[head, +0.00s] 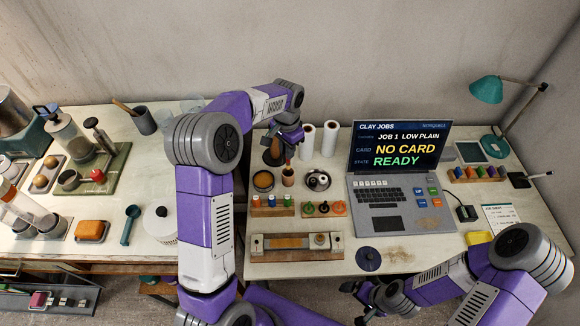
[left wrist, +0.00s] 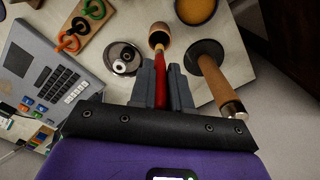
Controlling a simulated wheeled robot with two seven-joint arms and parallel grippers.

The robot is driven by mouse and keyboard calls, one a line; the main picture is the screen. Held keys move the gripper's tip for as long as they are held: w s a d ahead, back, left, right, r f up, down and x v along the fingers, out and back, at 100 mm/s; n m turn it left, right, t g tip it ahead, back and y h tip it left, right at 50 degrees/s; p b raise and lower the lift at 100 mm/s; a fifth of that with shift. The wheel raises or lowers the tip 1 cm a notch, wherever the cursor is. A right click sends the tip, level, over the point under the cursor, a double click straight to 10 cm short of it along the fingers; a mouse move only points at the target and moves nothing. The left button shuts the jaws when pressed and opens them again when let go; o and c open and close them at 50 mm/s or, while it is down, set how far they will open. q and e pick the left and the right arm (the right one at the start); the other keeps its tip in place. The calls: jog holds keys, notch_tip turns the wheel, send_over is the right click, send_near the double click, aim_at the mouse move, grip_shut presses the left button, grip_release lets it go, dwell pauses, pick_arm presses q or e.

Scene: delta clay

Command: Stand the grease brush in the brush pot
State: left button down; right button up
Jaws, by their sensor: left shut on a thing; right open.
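My left gripper (left wrist: 161,78) is shut on the red handle of the grease brush (left wrist: 161,92). The handle points away from my wrist towards a small brown pot (left wrist: 160,29) with a dark mouth, probably the brush pot. In the head view this pot (head: 288,179) stands on the right-hand table, below my left gripper (head: 288,145). The brush's far end meets the pot's mouth in the picture; I cannot tell whether it is inside or above it. My right gripper (head: 366,293) is open and empty at the table's front edge.
A dark-based stamp with a wooden handle (left wrist: 215,77) stands close beside the left gripper. A round amber tin (head: 263,181) and a metal dish with a black knob (head: 318,181) flank the pot. White rolls (head: 329,138) and a laptop (head: 395,190) stand to the right.

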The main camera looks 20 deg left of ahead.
aim_at(287, 165)
pick_arm(q)
notch_tip(287, 165, down, 8)
jog(key=shift+r+b, duration=0.2)
jog(key=shift+b, duration=0.6)
jog(key=shift+f, duration=0.2)
jog(key=c, duration=1.1)
grip_release()
notch_tip(287, 165, up, 12)
jog(key=p, duration=0.3)
jog(key=shift+r, duration=0.25)
jog(key=shift+s+f, duration=0.1)
jog(key=shift+s, duration=0.05)
